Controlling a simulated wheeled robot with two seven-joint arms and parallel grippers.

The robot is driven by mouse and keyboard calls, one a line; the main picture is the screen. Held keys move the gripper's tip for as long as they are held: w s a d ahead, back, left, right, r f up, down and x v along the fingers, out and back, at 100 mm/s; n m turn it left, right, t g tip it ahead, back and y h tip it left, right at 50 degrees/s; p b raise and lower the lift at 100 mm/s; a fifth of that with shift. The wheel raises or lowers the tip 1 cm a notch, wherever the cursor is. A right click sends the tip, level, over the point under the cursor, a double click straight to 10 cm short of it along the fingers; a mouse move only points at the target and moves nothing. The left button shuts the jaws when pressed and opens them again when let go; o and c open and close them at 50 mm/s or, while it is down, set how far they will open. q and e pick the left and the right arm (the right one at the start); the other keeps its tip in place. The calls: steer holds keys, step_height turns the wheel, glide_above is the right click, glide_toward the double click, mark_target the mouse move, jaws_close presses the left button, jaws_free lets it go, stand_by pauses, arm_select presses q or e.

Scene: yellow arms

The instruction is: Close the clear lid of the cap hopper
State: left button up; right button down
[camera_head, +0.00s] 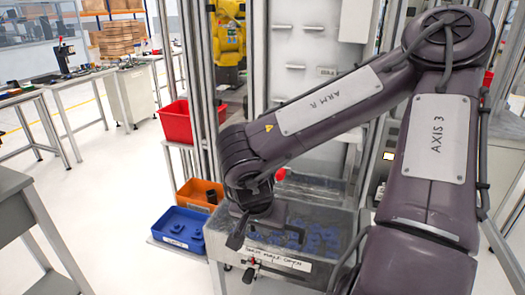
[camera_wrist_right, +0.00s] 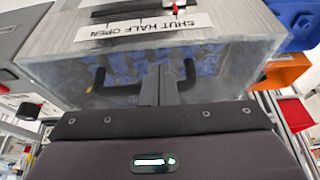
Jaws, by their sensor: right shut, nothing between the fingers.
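The cap hopper (camera_head: 222,245) is a grey box below my right arm in the head view, with blue caps (camera_head: 318,236) inside. Its clear lid (camera_wrist_right: 225,65) shows in the wrist view as a see-through pane with blue caps behind it; how far it is open I cannot tell. A black handle (camera_wrist_right: 100,80) on the pane shows on both sides of my right gripper (camera_wrist_right: 160,72). My right gripper (camera_head: 236,241) is shut and empty, pointing down at the hopper's left part. Whether it touches the handle is unclear. My left gripper is out of view.
A label (camera_wrist_right: 145,32) reading "SHUT HALF OPEN" is on the hopper's front, near a red-tipped pointer (camera_wrist_right: 178,8). Left of the hopper are a blue bin (camera_head: 180,228), an orange bin (camera_head: 198,193) and a red bin (camera_head: 177,122). Frame posts stand close behind.

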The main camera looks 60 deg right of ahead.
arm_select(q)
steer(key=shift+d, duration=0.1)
